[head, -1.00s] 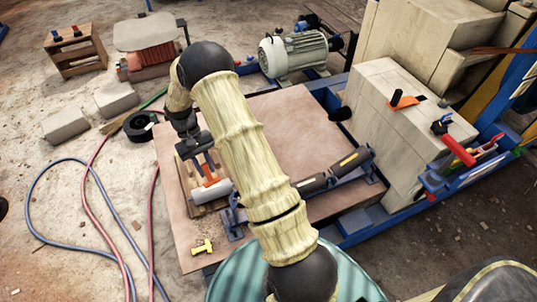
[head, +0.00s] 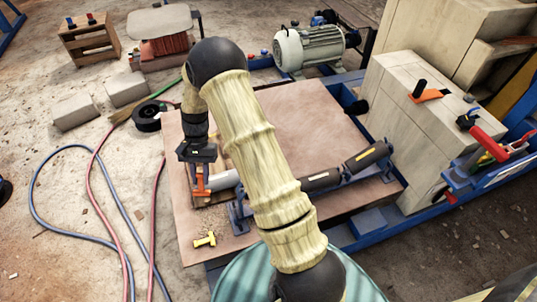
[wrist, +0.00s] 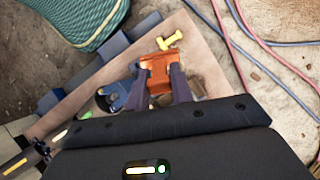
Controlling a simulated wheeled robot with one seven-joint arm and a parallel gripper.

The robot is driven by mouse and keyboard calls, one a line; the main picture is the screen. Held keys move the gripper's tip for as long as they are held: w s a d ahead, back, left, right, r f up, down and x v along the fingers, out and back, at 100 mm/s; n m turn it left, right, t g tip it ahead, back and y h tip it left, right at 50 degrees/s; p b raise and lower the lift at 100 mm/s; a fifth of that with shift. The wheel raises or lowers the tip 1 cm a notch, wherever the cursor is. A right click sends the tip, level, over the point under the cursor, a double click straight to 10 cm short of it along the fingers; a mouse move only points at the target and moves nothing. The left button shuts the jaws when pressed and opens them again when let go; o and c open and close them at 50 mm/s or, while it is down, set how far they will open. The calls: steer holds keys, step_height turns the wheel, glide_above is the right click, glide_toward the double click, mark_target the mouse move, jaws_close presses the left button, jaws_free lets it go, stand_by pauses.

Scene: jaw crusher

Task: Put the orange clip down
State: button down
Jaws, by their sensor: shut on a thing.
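The orange clip (wrist: 158,72) is between the two dark fingers of my gripper (wrist: 161,84) in the wrist view. My gripper is shut on it. In the head view my gripper (head: 200,172) points down over the left part of the brown board (head: 292,118), with the orange clip (head: 201,186) below its fingers. The clip is over or beside a small wooden rack (head: 222,196); I cannot tell whether it touches anything. My arm hides part of the board. Another orange piece (head: 428,96) with a black handle lies on the pale block at the right.
A yellow T-shaped piece (head: 205,240) lies on the board's near left part. Dark rollers (head: 368,156) on a blue frame cross the board's near side. A grey motor (head: 306,47) stands behind. Hoses (head: 98,180) lie on the floor at left. The board's far middle looks clear.

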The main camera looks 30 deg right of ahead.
step_height(320, 180, down, 8)
steer(key=a+m+t+y+b, duration=0.2)
steer(key=a+m+b, duration=0.1)
steer(key=m+b, duration=0.4)
steer(key=m+t+b, duration=0.3)
steer(key=m+b, duration=0.3)
glide_above(209, 219)
step_height(209, 219, down, 5)
steer(key=shift+d+m+t, duration=0.1)
steer(key=shift+m+t, duration=0.2)
step_height(209, 219, down, 6)
steer(key=b, duration=0.3)
steer(key=shift+f, duration=0.1)
steer(key=shift+f+b, duration=1.35)
steer(key=shift+f, duration=0.5)
